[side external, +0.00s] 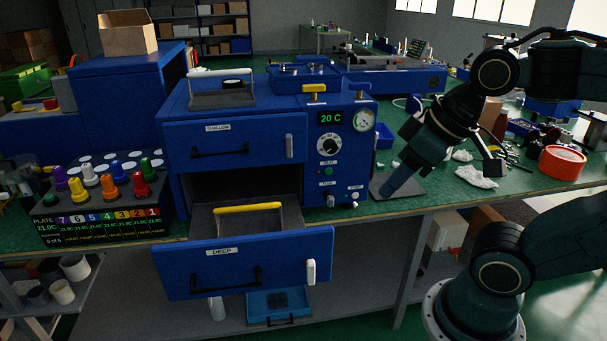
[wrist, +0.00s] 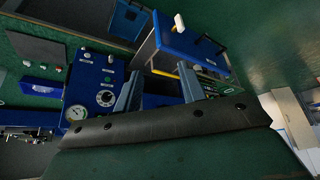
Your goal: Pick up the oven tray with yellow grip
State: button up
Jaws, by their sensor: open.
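The oven tray with the yellow grip (side external: 248,208) sits in the pulled-out drawer labelled DEEP (side external: 243,262) of the blue oven (side external: 340,180). Its yellow bar lies across the top of a dark tray. In the wrist view the open drawer (wrist: 200,49) is at upper right, and a bit of yellow grip shows beside one finger, partly hidden. My gripper (side external: 388,190) is to the right of the oven front, pointing down and left, apart from the tray. In the wrist view my gripper (wrist: 160,85) has its two fingers spread, with nothing held between them.
The SHALLOW drawer (side external: 232,140) above is closed. A tray with a white grip (side external: 222,90) rests on the oven top. A plate of coloured knobs (side external: 95,195) stands left of the oven. A red round container (side external: 562,162) and white cloths (side external: 476,177) lie to the right.

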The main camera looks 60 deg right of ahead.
jog(key=n+g+y, duration=0.1)
jog(key=n+y, duration=0.1)
jog(key=n, duration=0.7)
send_over(249, 206)
jog(key=s+d, duration=0.2)
jog(key=s, duration=0.3)
notch_tip(249, 206, down, 10)
jog(key=shift+d+r, duration=0.1)
jog(key=shift+d, duration=0.1)
jog(key=shift+x, duration=4.25)
jog(key=shift+x, duration=2.65)
